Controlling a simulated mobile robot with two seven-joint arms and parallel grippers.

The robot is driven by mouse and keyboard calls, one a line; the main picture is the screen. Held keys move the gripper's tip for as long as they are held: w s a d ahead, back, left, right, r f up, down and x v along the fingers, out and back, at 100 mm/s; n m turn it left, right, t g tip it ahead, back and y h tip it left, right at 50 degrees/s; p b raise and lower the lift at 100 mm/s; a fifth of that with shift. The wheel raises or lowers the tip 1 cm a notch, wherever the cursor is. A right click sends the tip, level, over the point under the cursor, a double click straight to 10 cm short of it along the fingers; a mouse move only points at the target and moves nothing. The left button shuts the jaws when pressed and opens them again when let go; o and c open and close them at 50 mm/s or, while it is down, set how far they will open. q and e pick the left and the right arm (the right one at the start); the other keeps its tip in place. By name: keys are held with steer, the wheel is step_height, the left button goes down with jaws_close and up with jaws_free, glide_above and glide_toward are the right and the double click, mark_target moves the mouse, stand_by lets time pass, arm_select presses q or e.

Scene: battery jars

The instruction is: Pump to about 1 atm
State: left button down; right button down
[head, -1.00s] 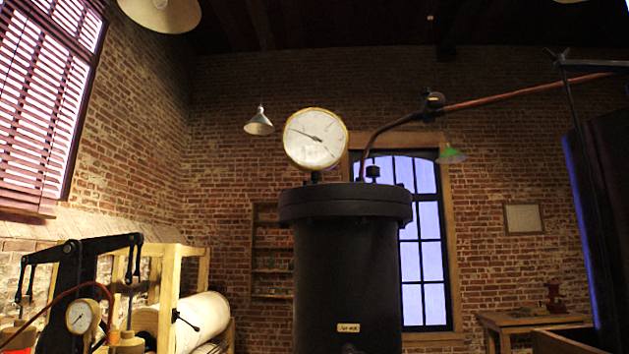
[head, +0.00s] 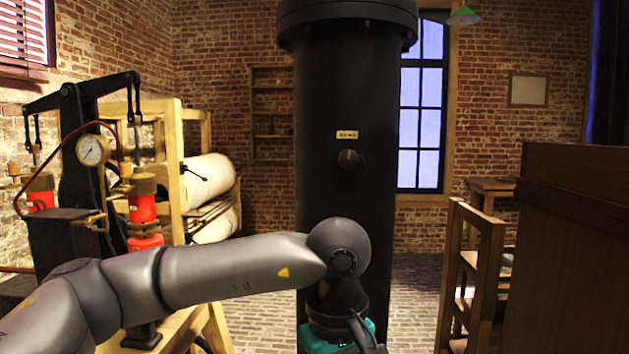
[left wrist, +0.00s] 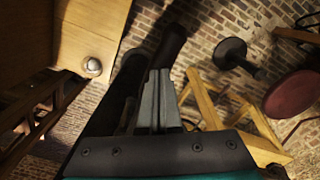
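A black beam pump (head: 78,150) with red cylinders (head: 141,205) stands on a wooden stand at the left of the head view. Its round white gauge (head: 92,150) is too small to read. A tall black tank (head: 345,100) with a small label and a dark knob (head: 349,159) stands in the middle; its top is out of frame. My left arm reaches across in front of the tank. In the left wrist view the fingers of my left gripper (left wrist: 158,75) look closed together. A dark bar (left wrist: 174,42) shows beyond them; I cannot tell contact. My right gripper is not in view.
A wooden chair (head: 478,270) and a brown wooden cabinet (head: 575,250) stand at the right. White rolls (head: 208,175) lie on a wooden rack behind the pump. The left wrist view shows a round black disc (left wrist: 230,52) and a reddish-brown seat (left wrist: 294,93) over the brick-patterned floor.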

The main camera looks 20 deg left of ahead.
arm_select(q)
step_height(320, 180, up, 13)
steer(key=p, duration=0.7)
steer(key=shift+p, duration=0.3)
steer(key=shift+r, duration=0.15)
step_height(320, 180, up, 4)
steer(key=shift+f+p, duration=0.1)
steer(key=shift+p, duration=1.15)
